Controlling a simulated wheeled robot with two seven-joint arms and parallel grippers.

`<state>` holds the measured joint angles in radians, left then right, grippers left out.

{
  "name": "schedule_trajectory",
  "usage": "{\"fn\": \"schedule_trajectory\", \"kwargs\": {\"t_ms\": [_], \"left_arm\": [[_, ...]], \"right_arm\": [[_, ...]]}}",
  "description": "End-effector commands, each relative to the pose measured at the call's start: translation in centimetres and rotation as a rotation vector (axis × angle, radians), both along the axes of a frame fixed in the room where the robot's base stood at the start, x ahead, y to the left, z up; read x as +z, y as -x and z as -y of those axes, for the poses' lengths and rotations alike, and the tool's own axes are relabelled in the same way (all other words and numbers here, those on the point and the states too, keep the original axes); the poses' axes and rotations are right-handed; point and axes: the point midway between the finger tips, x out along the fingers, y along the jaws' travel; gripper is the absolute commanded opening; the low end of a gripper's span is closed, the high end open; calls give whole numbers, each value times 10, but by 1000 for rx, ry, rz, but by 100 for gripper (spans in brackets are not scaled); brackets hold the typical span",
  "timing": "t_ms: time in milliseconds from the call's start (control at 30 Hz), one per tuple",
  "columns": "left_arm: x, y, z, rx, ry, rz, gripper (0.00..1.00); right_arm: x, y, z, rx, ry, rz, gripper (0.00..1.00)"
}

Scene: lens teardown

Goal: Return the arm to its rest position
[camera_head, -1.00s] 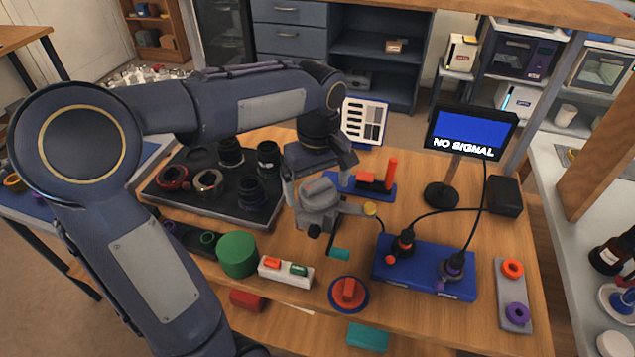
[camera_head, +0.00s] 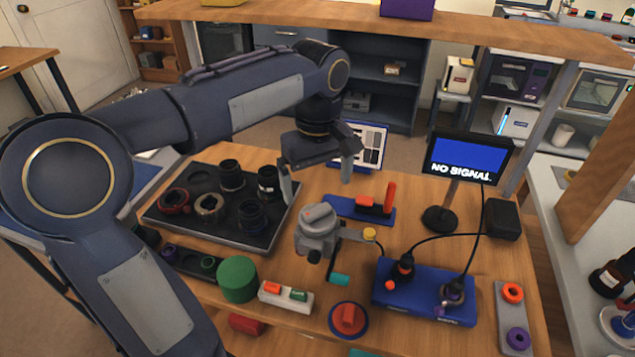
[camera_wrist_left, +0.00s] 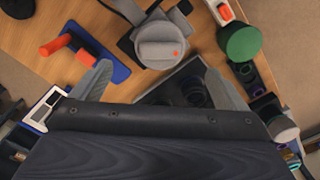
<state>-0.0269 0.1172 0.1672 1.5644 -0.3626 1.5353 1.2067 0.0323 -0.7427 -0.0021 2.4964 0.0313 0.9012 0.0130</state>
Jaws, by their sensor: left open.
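My left gripper (camera_head: 317,178) is open and empty. In the head view it hangs above the table, behind a grey device (camera_head: 318,222) with a round knob on top, and apart from it. In the left wrist view the open fingers (camera_wrist_left: 157,82) show with the grey device (camera_wrist_left: 160,42) beyond them. My left arm comes in from the left, arches over the black tray and bends down at the wrist. My right gripper is not in view.
A black tray (camera_head: 173,222) with several lens parts lies left of the gripper. A blue base with a red handle (camera_head: 372,206), a monitor (camera_head: 466,160), a blue cable box (camera_head: 425,292) and a green cylinder (camera_head: 237,279) stand on the table.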

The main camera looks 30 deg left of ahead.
Motion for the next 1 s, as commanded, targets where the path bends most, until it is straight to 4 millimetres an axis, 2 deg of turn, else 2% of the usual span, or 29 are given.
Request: {"fn": "schedule_trajectory", "kwargs": {"t_ms": [267, 367, 467, 567, 700, 800, 900, 1000], "left_arm": [[0, 0, 0, 0, 0, 0, 95], [2, 6, -1, -25, 9, 12, 95], [5, 27, -1, -116, 39, 57, 95], [4, 62, 1, -269, 85, 143, 95], [-9, 112, 11, -497, 132, 310, 95], [-22, 139, 22, -629, 138, 428, 95], [-34, 156, 31, -725, 127, 522, 95], [-43, 166, 38, -781, 112, 582, 95]], "right_arm": [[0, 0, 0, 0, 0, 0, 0], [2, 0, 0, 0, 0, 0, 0], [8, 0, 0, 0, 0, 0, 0], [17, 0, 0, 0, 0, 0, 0], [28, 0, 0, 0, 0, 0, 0], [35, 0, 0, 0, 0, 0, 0], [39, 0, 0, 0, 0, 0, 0], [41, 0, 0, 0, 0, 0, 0]]}}
